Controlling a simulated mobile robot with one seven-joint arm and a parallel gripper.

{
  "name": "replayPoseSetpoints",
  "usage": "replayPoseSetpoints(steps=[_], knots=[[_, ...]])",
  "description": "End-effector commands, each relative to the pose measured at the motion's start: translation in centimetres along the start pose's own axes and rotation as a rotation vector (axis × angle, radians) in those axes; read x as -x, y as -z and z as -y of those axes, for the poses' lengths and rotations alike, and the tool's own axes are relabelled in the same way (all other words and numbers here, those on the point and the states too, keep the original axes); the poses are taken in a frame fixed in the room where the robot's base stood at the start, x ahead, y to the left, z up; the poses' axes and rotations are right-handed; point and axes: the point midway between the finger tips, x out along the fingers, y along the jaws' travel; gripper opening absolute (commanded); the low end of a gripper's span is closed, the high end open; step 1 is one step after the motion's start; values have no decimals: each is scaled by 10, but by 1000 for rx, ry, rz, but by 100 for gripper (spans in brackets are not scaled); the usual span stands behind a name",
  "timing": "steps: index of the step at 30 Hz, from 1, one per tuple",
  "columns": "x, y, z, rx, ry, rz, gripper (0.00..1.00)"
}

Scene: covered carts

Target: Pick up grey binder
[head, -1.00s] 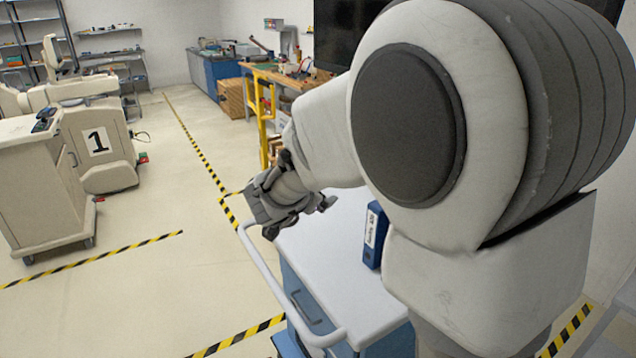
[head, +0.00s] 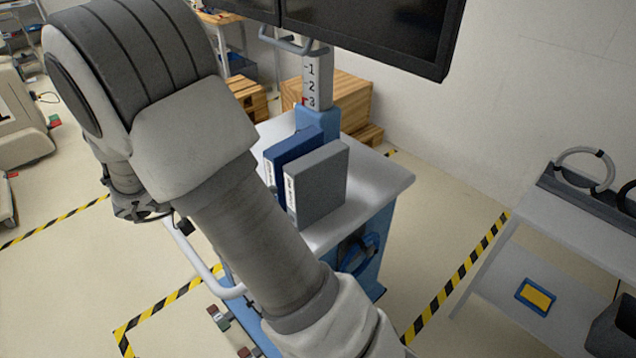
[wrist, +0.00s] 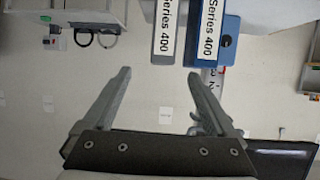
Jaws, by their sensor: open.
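The grey binder (head: 322,186) stands upright on the white top of a blue cart (head: 378,188), with its labelled spine facing left. A blue binder (head: 288,156) stands beside it on the left in the head view. In the wrist view the grey binder (wrist: 166,32) shows a "Series 400" label, ahead of my gripper (wrist: 159,76) and roughly in line with the space between the fingers. The blue binder (wrist: 230,42) is to its right there. My fingers are spread, with nothing between them. In the head view my arm hides most of my gripper (head: 142,210).
A post (head: 318,85) with number marks rises at the cart's back and carries a dark monitor (head: 375,28). Wooden crates (head: 338,98) stand behind. A grey table (head: 575,250) is at the right. Floor between cart and table is clear.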

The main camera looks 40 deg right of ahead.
Motion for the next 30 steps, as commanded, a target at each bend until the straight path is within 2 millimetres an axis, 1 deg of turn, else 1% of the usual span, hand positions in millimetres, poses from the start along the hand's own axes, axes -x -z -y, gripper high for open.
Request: replayPoseSetpoints(steps=[5,12,15,18,23,26,30], knots=[[-32,1,-1,1,-7,-2,91],[-84,1,-1,1,-5,-1,91],[-102,1,0,1,-3,-1,91],[-113,1,0,0,-1,0,91],[-122,2,1,-1,0,1,91],[-134,5,2,0,-3,-1,91],[-155,8,5,1,-3,-1,91]])
